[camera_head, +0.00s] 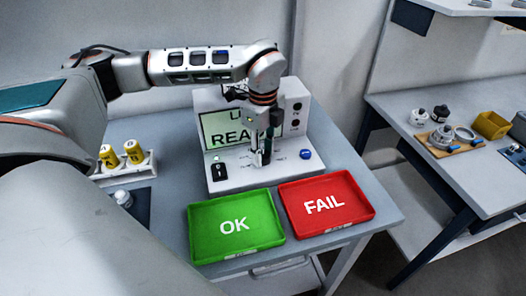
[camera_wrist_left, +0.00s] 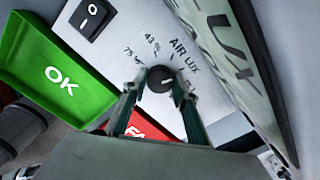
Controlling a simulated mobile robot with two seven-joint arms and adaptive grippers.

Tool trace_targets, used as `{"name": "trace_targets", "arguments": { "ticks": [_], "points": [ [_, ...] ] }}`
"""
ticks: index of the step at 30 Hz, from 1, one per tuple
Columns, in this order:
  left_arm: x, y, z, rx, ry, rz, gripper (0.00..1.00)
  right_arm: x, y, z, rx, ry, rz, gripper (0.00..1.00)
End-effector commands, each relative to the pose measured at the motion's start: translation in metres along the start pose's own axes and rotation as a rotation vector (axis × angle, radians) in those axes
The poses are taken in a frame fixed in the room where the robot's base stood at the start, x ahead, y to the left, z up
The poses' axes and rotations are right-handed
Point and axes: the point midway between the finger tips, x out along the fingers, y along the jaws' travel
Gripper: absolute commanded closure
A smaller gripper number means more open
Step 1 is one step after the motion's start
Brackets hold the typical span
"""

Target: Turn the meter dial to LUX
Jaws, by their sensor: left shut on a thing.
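The meter (camera_head: 222,176) is a light grey box with a lit screen (camera_head: 217,130) and a sloping front panel, standing on the table. The dial (camera_wrist_left: 160,79) is a dark round knob on that panel, with printed labels around it including AIR and LUX. My left gripper (camera_head: 260,158) points down at the panel. In the left wrist view its fingers (camera_wrist_left: 160,86) are closed on the dial from both sides. A pale mark shows on the dial, but I cannot tell which label it points to. In the head view the gripper hides the dial. My right gripper is out of view.
A black rocker switch (camera_head: 219,171) and a blue button (camera_head: 306,154) flank the dial. A green OK tray (camera_head: 200,250) and a red FAIL tray (camera_head: 365,213) lie in front. A rack (camera_head: 140,172) with yellow cylinders stands left. Another table (camera_head: 480,95) is at right.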

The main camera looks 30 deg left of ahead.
Motion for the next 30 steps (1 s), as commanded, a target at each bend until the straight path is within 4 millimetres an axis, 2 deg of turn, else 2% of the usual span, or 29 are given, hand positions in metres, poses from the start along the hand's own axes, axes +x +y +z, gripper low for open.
{"name": "trace_targets", "arguments": {
  "ticks": [2, 3, 4, 5, 17, 20, 30],
  "points": [
    [0.000, 0.000, -0.001, 0.001, 0.001, 0.000, 0.93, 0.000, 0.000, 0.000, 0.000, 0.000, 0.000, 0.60],
    [0.000, 0.000, -0.001, 0.001, 0.001, 0.000, 0.64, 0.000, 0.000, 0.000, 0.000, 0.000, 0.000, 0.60],
    [0.000, 0.000, -0.001, 0.001, 0.001, 0.000, 0.56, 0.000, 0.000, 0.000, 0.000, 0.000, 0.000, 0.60],
    [0.000, 0.000, 0.000, 0.001, 0.001, 0.000, 0.55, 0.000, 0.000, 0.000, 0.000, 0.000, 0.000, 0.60],
    [-0.005, 0.000, 0.000, 0.001, 0.000, -0.001, 0.55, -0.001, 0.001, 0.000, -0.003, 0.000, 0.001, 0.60],
    [-0.016, -0.001, 0.000, 0.001, 0.000, -0.003, 0.55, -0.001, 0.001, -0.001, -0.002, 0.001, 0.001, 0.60],
    [-0.084, -0.001, 0.000, 0.000, 0.000, -0.003, 0.55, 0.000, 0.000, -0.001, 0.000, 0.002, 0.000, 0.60]
  ]
}}
